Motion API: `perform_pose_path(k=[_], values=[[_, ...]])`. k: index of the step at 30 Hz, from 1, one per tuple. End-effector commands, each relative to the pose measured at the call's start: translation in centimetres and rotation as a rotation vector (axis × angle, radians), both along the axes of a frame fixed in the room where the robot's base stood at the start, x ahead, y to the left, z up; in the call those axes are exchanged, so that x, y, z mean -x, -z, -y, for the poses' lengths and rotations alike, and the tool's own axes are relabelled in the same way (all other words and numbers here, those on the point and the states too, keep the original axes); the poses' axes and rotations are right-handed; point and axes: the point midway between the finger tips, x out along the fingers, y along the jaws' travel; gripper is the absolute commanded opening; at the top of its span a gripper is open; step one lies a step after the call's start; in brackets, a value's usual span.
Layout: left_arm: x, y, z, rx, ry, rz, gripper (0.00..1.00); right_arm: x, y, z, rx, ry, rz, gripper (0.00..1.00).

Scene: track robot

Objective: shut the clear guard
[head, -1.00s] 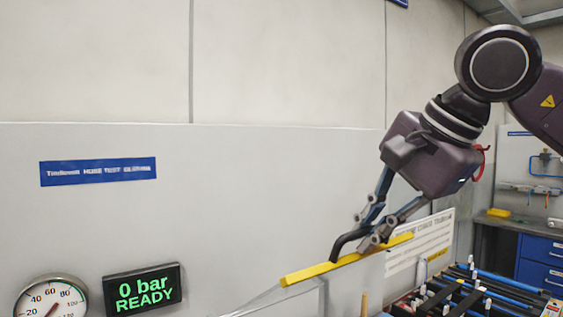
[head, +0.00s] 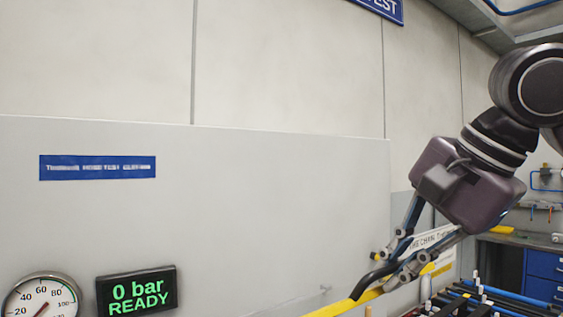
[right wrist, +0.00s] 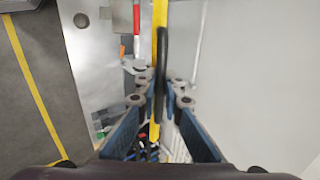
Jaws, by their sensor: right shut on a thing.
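The clear guard's yellow edge bar (head: 349,306) shows at the bottom of the head view, right of centre, and runs out of the picture. A black handle (head: 362,287) is fixed along it. My right gripper (head: 386,274) is shut on the black handle. In the right wrist view the handle (right wrist: 161,50) lies between the fingers, along the yellow bar (right wrist: 154,20). The clear pane is hard to make out and mostly out of view. My left gripper is not in view.
A pressure gauge (head: 41,297) and a display (head: 136,290) reading 0 bar READY are at lower left on the grey panel (head: 230,220). Several dark and blue hoses (head: 490,300) lie at lower right, before a blue drawer cabinet (head: 543,275).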

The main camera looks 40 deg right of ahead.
Motion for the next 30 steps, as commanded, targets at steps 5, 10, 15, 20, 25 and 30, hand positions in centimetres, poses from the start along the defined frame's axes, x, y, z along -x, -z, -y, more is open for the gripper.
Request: perform_pose_path(k=[5, 10, 15, 20, 25, 30], values=[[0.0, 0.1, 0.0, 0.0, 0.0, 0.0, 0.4, 0.0, 0.0, 0.0, 0.0, 0.0, 0.002, 0.0], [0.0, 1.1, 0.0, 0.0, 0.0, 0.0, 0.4, 0.4, 1.0, -0.1, 0.0, -0.001, 0.004, 0.0], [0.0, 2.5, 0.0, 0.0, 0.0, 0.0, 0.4, 1.1, 2.5, -0.1, 0.001, -0.001, 0.003, 0.0], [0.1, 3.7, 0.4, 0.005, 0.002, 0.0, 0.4, 1.7, 3.8, -0.2, 0.0, -0.001, 0.003, 0.0], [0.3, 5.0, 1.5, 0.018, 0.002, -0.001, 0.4, 2.4, 5.2, -0.3, 0.001, -0.001, 0.002, 0.0], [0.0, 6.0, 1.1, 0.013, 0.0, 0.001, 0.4, 3.0, 6.2, -0.3, 0.001, 0.001, 0.002, 0.0]])
